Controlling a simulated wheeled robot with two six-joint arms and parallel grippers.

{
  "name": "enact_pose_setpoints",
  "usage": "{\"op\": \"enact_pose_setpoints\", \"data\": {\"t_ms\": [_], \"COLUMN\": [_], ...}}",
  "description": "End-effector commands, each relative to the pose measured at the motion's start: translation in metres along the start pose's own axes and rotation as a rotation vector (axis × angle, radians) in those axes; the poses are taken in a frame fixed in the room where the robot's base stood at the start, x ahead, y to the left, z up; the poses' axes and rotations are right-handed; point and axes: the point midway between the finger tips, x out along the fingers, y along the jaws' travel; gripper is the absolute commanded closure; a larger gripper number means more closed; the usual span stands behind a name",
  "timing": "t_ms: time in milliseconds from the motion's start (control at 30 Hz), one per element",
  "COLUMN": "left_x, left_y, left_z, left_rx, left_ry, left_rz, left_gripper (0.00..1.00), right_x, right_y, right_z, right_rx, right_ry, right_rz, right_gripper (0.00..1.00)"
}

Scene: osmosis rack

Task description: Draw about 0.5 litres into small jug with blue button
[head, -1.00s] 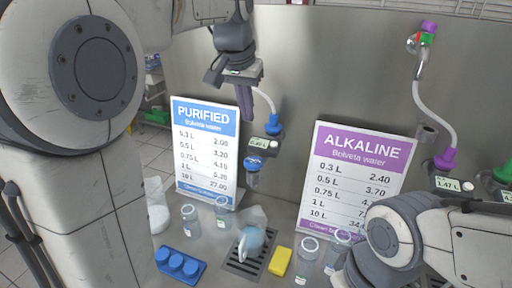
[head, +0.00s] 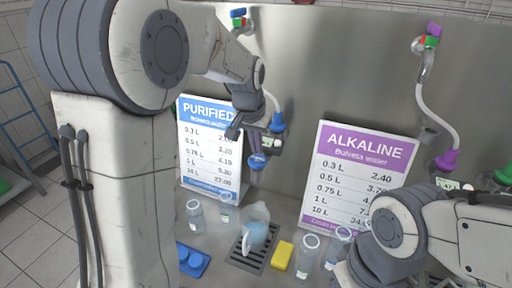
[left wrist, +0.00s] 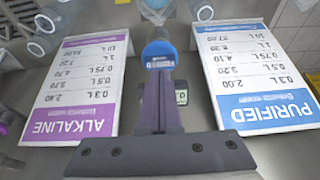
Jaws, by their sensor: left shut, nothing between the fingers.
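The small jug (head: 257,232), clear with a pale blue handle, stands on the drip grate (head: 240,259) below the purified-water nozzle; it looks bluish inside, but I cannot read a level. The blue-topped nozzle (head: 257,162) hangs above it beside the purified sign. My left gripper (head: 264,141) is shut and empty at the dispenser, partly covering its display. In the left wrist view, the shut fingers (left wrist: 158,82) point at the blue nozzle part (left wrist: 158,52). I cannot tell whether they touch the button. My right arm is at the right; its gripper does not show.
A purified price sign (head: 208,145) and an alkaline price sign (head: 357,176) stand against the steel back wall. A yellow sponge (head: 282,255) lies right of the grate. Clear jars (head: 308,250) stand nearby. A blue tray with blue caps (head: 193,260) is at the left.

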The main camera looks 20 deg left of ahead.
Motion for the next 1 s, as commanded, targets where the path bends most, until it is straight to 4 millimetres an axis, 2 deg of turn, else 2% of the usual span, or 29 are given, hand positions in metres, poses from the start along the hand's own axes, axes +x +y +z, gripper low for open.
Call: {"op": "enact_pose_setpoints", "data": {"t_ms": [200,533,800,1000], "left_x": [0.017,0.019,0.039,0.038], "left_y": [0.0,0.0,0.0,0.0], "left_z": [0.005,0.006,0.012,0.012], "left_rx": [0.0,0.0,0.0,0.0], "left_ry": [0.0,0.001,-0.001,-0.003], "left_rz": [0.0,0.0,0.0,0.0], "left_gripper": [1.0,1.0,1.0,1.0], "right_x": [-0.007,-0.007,0.01,0.008], "right_y": [-0.001,-0.001,0.001,0.001], "right_z": [0.0,0.0,0.001,0.001], "right_rx": [-0.001,-0.001,0.001,0.002], "right_ry": [0.0,0.0,0.0,0.0], "right_rz": [0.0,0.0,0.0,0.0], "right_gripper": [0.55,0.55,0.55,0.55]}}
